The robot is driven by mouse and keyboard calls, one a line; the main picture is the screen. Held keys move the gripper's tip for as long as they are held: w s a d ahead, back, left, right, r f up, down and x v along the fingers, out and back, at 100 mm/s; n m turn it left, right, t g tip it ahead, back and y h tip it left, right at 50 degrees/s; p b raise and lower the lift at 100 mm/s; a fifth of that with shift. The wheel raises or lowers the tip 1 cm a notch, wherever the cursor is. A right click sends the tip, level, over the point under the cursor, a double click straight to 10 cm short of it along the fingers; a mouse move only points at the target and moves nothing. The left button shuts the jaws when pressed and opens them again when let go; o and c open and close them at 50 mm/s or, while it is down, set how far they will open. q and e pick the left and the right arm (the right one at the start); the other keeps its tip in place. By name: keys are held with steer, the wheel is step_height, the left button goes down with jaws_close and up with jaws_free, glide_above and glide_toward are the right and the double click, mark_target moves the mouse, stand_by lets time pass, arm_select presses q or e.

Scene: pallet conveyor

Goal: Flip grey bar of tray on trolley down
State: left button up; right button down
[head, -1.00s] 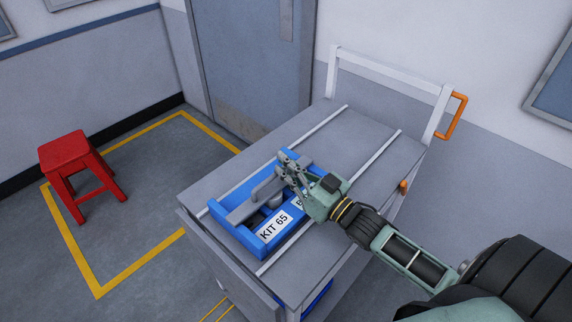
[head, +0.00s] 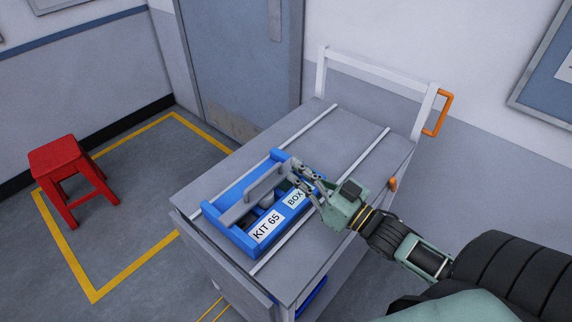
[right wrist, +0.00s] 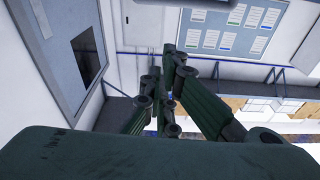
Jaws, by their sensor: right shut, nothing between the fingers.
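The blue tray (head: 237,239), labelled KIT 65 and BOX, lies on top of the grey trolley (head: 335,150). Its grey bar (head: 264,184) runs lengthwise over the tray, with a raised grip; its exact tilt is hard to judge. My right gripper (head: 299,176) is at the tray's far right end, beside the end of the bar. It is shut and holds nothing; whether it touches the bar or tray cannot be told. The right wrist view shows its fingers (right wrist: 164,98) but not the tray. My left gripper is not in view.
The trolley has a white push frame (head: 375,72) with an orange handle (head: 445,114) at the back. Two pale strips cross its top, which is otherwise clear behind the tray. A red stool (head: 58,156) stands on the floor at left.

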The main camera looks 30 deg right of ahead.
steer(key=shift+v, duration=1)
